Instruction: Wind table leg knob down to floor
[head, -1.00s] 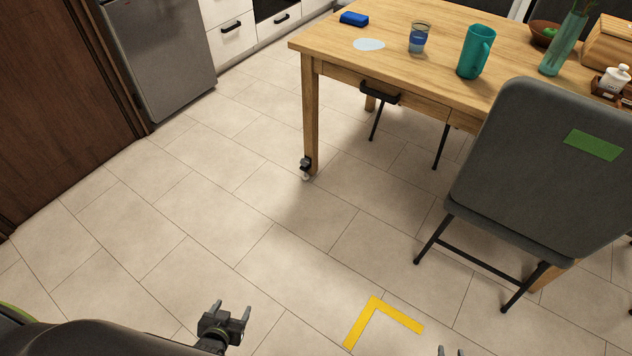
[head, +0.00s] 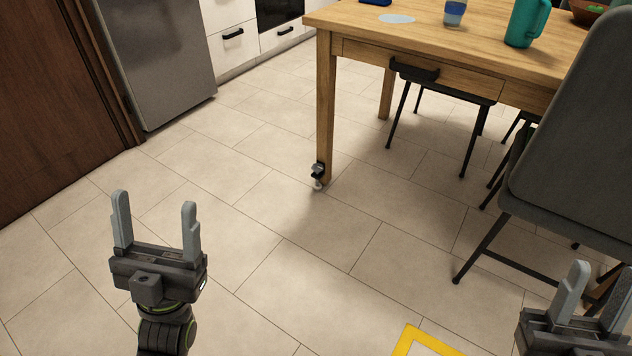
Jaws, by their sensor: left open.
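The wooden table (head: 440,28) stands at the upper right. Its near left leg (head: 326,105) has a small dark fitting (head: 318,168) low on its side, with a pale foot or knob (head: 318,184) under it close to the floor. Whether that part touches the floor is too small to tell. My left gripper (head: 155,225) is open and empty, left of the leg and nearer to me, with its two grey fingers spread. My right gripper (head: 592,292) is at the lower right edge with two grey fingers apart, empty and partly cut off.
A dark grey folding chair (head: 578,125) stands at the right, near my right gripper. A yellow corner mark (head: 412,340) lies on the floor in front. A grey appliance (head: 160,60) stands at the left. Tiled floor (head: 265,205) is clear around the leg's left and front.

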